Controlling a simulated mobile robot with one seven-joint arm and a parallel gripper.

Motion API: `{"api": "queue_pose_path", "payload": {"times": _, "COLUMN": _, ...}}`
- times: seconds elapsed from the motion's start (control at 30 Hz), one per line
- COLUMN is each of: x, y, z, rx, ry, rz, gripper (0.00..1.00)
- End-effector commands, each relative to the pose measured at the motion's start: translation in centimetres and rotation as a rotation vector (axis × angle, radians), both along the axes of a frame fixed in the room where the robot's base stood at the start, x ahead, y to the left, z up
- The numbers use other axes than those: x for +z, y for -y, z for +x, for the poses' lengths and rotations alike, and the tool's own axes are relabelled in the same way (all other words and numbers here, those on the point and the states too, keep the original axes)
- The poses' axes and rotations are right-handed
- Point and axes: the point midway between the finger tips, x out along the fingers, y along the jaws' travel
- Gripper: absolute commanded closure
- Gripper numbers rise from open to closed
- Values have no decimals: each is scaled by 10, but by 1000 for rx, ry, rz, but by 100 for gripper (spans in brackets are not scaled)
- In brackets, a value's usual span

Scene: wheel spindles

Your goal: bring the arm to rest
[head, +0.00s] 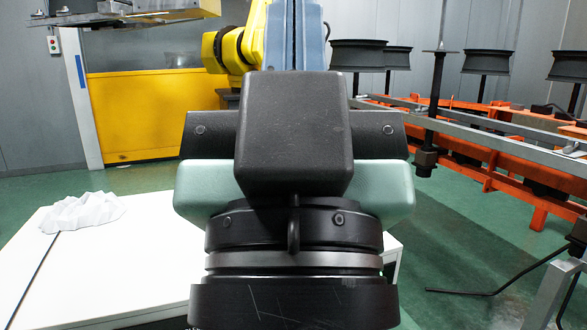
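My own arm fills the middle of the head view, with dark joint housings, a pale green link and a grey metal ring close to the camera. The arm looks folded up in front of me. No fingertips of my gripper can be made out, and no held object shows. The arm hides the middle of the scene behind it.
A white table (110,266) at the lower left bears a crumpled pale lump (82,212). An orange rack (485,150) with grey rails and dark wheels on spindles (357,55) stands at the right. A yellow machine arm (232,45) is behind. Green floor shows between.

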Motion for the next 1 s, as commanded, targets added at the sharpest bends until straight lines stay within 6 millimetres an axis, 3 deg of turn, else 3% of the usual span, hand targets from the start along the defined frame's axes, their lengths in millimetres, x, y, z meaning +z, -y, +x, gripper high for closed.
{"api": "queue_pose_path", "payload": {"times": 0.03, "x": 27, "y": 0, "z": 0, "rx": 1, "ry": 0, "rz": 1, "gripper": 100}}
{"api": "queue_pose_path", "payload": {"times": 0.8, "x": 259, "y": -1, "z": 1, "rx": 4, "ry": -1, "rz": 0, "gripper": 100}}
{"api": "queue_pose_path", "payload": {"times": 1.0, "x": 309, "y": -1, "z": 1, "rx": 5, "ry": -2, "rz": -1, "gripper": 100}}
